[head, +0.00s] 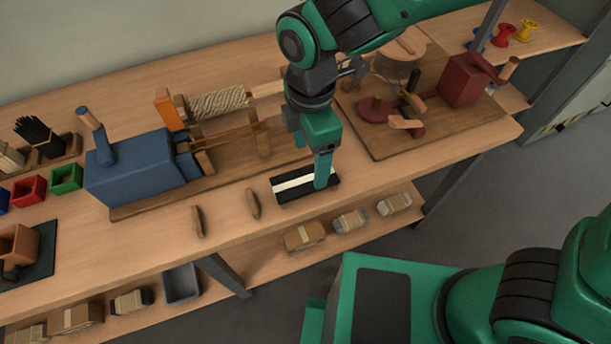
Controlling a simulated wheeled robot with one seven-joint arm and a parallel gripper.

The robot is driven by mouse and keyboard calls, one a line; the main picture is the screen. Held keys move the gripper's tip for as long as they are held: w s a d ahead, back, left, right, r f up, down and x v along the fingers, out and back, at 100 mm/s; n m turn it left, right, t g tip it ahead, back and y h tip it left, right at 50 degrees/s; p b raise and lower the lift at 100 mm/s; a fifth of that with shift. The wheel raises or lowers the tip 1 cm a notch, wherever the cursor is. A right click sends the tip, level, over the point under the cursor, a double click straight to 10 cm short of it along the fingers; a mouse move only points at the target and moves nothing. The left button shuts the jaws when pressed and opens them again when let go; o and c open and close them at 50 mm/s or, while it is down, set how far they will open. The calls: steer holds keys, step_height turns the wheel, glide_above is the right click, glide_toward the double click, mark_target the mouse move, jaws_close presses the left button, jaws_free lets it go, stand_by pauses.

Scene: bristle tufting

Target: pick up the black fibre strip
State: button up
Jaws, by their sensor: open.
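A flat black piece with a cream band along its middle (291,189) lies near the front edge of the workbench. I cannot tell whether the black part is the fibre strip itself or a holder under it. My gripper (322,183) points down over its right end and hides part of it. The jaws are open, but the fingers overlap in this view, so I cannot tell whether they touch it or straddle it.
Two small wooden pieces (198,222) (253,204) lie to the left. A blue machine (140,174) on a wooden base stands behind, and a board with a dark red device (464,82) is at the right. Black bristles (38,132) stand at far left. Wrapped bundles (304,236) lie on the lower shelf.

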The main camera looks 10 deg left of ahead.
mark_target(310, 177)
steer(key=shift+w+f, duration=0.1)
steer(key=shift+f, duration=2.85)
steer(key=c, duration=1.1)
